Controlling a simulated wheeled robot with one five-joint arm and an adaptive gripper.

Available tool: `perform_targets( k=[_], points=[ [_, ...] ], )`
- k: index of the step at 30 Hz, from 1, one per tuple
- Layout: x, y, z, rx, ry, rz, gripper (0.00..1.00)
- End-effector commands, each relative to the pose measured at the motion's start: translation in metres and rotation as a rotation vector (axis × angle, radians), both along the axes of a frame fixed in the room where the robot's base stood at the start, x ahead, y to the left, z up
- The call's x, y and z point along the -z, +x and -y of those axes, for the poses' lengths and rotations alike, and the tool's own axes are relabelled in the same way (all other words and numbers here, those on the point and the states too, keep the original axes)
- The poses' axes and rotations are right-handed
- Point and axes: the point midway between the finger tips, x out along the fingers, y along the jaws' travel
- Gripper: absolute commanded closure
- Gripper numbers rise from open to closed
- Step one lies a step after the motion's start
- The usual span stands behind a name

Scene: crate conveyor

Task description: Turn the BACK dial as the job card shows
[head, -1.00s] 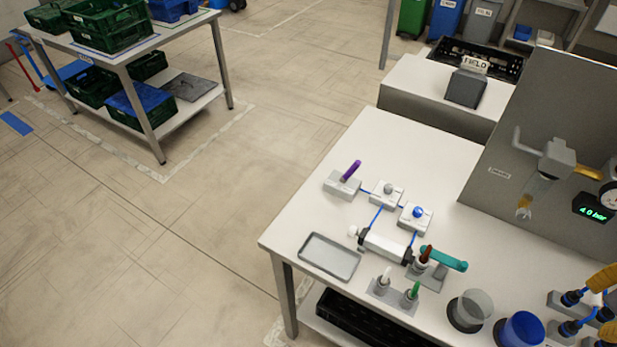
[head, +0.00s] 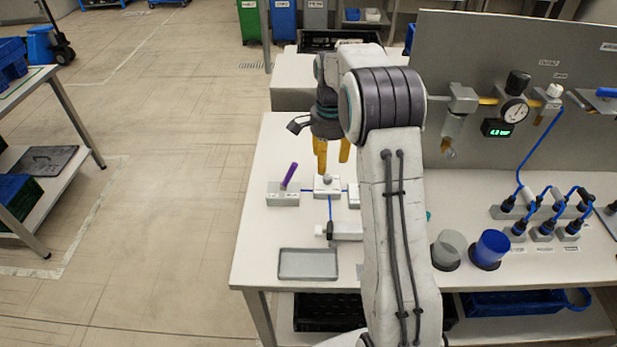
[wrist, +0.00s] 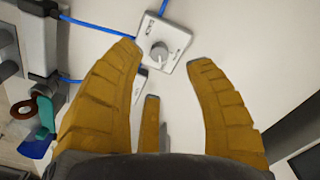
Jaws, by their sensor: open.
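A white dial box with a round grey knob (head: 327,179) stands on the white table in the head view. It also shows in the wrist view, where the grey knob (wrist: 159,52) lies between my fingertips in the picture. My gripper (head: 333,167) is open, with yellow fingers pointing down above this dial. In the wrist view my gripper (wrist: 164,57) has its fingers apart and empty; I cannot tell how far above the knob they are. A second dial box (head: 353,195) is mostly hidden behind my arm. I cannot make out the job card.
A box with a purple lever (head: 290,175) stands left of the dial. A grey tray (head: 308,264) lies nearer the table's front edge. A clear cup (head: 448,248) and a blue cup (head: 490,249) stand right of my arm. A grey panel (head: 560,90) rises behind.

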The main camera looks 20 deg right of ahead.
Motion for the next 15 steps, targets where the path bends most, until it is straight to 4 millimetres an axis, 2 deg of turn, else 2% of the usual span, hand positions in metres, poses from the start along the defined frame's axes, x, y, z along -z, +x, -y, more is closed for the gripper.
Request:
perform_targets(
  k=[9,15],
  points=[
    [0.04,-0.001,0.0,-0.001,0.001,-0.004,0.52],
    [0.057,-0.001,0.0,-0.002,0.001,-0.003,0.52]
  ],
)
